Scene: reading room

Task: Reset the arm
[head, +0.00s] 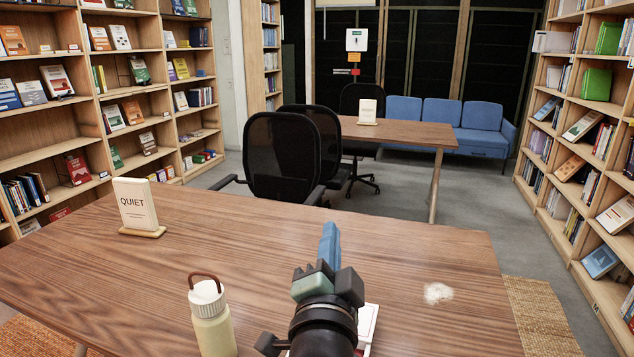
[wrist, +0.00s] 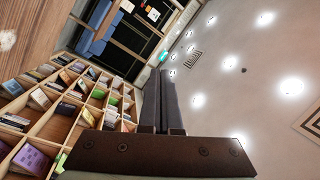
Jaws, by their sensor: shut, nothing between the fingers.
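My gripper (head: 329,240) is raised over the near wooden table (head: 220,250) in the head view, pointing away from me towards the far part of the room. In the wrist view my gripper (wrist: 162,80) has its two dark fingers together with nothing between them. That view is tilted, with ceiling on the right and shelves at the lower left. My arm hides part of the table's front and part of a white-and-red object (head: 368,322).
A cream bottle (head: 213,325) stands left of my arm. A QUIET sign (head: 136,205) stands at the table's left. A pale patch (head: 437,293) lies on the right. Black chairs (head: 285,155) stand behind the table. Bookshelves (head: 590,130) line both sides.

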